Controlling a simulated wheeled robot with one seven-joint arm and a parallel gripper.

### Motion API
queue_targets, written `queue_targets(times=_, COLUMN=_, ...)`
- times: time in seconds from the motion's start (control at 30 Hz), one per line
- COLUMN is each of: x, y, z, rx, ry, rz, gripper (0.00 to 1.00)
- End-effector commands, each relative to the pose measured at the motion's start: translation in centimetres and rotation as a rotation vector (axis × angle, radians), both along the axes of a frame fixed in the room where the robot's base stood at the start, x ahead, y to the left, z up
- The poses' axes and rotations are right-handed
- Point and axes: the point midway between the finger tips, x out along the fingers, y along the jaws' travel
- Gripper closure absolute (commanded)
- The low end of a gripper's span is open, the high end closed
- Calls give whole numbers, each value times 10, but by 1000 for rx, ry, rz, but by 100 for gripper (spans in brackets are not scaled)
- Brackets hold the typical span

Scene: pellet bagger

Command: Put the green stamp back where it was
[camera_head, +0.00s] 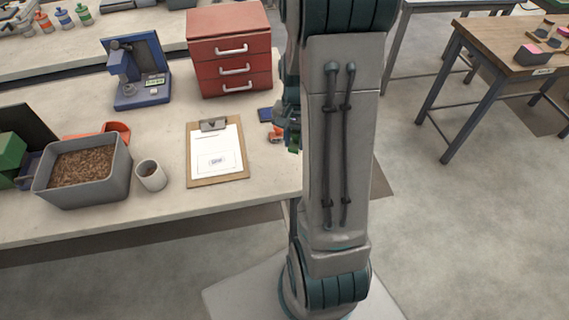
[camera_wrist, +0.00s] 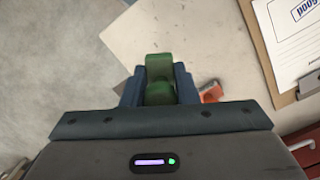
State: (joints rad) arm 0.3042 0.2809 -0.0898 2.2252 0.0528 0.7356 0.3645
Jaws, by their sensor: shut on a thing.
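The green stamp (camera_wrist: 158,70) is between the two fingers of my gripper (camera_wrist: 160,88) in the wrist view, and the jaws are shut on it. In the head view my gripper (camera_head: 287,125) is at the right end of the workbench, partly hidden behind my arm. A bit of the green stamp (camera_head: 294,148) shows below it. An orange-red object (camera_head: 275,134) lies on the bench beside my gripper; it also shows in the wrist view (camera_wrist: 211,93). A dark blue pad (camera_head: 265,114) lies just behind it. I cannot tell whether the stamp touches the bench.
A clipboard (camera_head: 190,172) with a printed sheet lies left of my gripper. A red drawer cabinet (camera_head: 230,58), blue press-like device (camera_head: 141,92), grey pellet bin (camera_head: 93,190) and cup (camera_head: 151,177) stand on the bench (camera_head: 240,202). A wooden table (camera_head: 500,42) stands far right.

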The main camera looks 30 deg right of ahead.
Motion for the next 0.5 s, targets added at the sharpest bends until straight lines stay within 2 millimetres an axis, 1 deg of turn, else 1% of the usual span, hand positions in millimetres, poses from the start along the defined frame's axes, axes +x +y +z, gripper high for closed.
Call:
queue_targets(times=0.03, x=-17, y=-5, z=5, rx=0, ry=-8, rz=-109, gripper=88)
queue_targets(times=0.1, x=-37, y=-9, z=12, rx=6, ry=-12, rz=-254, gripper=88)
queue_targets(times=0.2, x=-61, y=-12, z=19, rx=17, ry=-14, rz=-429, gripper=88)
queue_targets(times=0.3, x=-77, y=-12, z=23, rx=27, ry=-15, rz=-554, gripper=88)
queue_targets(times=0.4, x=-87, y=-12, z=26, rx=35, ry=-15, rz=-630, gripper=88)
queue_targets(times=0.5, x=-88, y=-11, z=25, rx=38, ry=-13, rz=-661, gripper=88)
